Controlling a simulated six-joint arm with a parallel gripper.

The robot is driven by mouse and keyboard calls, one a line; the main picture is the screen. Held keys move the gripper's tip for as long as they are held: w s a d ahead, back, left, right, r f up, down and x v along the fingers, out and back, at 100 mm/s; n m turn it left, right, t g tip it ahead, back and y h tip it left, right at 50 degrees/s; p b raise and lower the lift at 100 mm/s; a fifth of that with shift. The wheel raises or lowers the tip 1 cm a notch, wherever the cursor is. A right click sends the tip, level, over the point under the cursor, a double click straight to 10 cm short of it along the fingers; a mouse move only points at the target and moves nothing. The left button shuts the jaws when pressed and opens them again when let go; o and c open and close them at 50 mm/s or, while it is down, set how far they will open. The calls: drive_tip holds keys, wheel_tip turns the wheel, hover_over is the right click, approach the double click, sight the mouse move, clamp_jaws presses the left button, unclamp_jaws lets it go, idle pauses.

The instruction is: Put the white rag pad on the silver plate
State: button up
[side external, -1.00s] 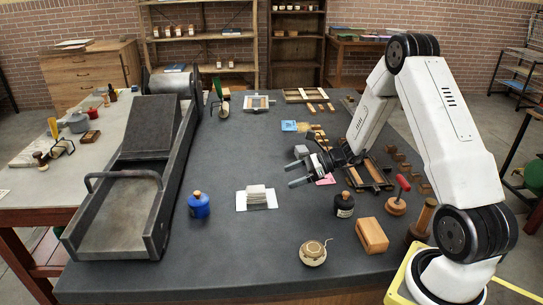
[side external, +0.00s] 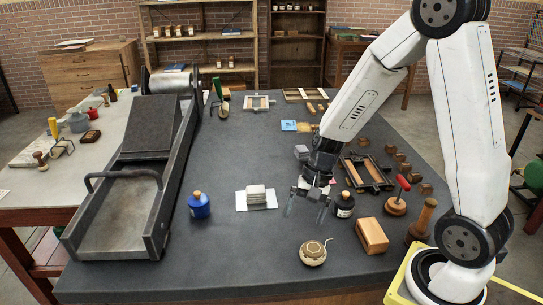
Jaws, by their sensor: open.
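A small whitish block-like stack (side external: 257,197), which looks like the white rag pad, sits near the middle of the dark table. A thin pale sheet or plate (side external: 240,203) shows under and around it; I cannot tell whether this is the silver plate. My gripper (side external: 306,209) points down to the right of the stack, with its two fingers apart and nothing between them. It is clear of the stack in the picture. A dark bottle (side external: 343,206) stands just right of the fingers.
A blue bottle (side external: 199,206) stands left of the stack. A round twine-topped pot (side external: 313,252) and a wooden block (side external: 372,236) are at the front. The long grey press (side external: 120,205) fills the left side.

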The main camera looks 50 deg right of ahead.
drive_tip(key=s+r+n+h, duration=0.1)
drive_tip(key=n, duration=0.2)
drive_tip(key=s+a+r+n+t+h, duration=0.1)
drive_tip(key=n+h, duration=0.1)
drive_tip(key=n, duration=0.2)
drive_tip(key=s+a+r+n+t+h, duration=0.1)
drive_tip(key=n, duration=0.3)
drive_tip(key=shift+a+r, duration=0.2)
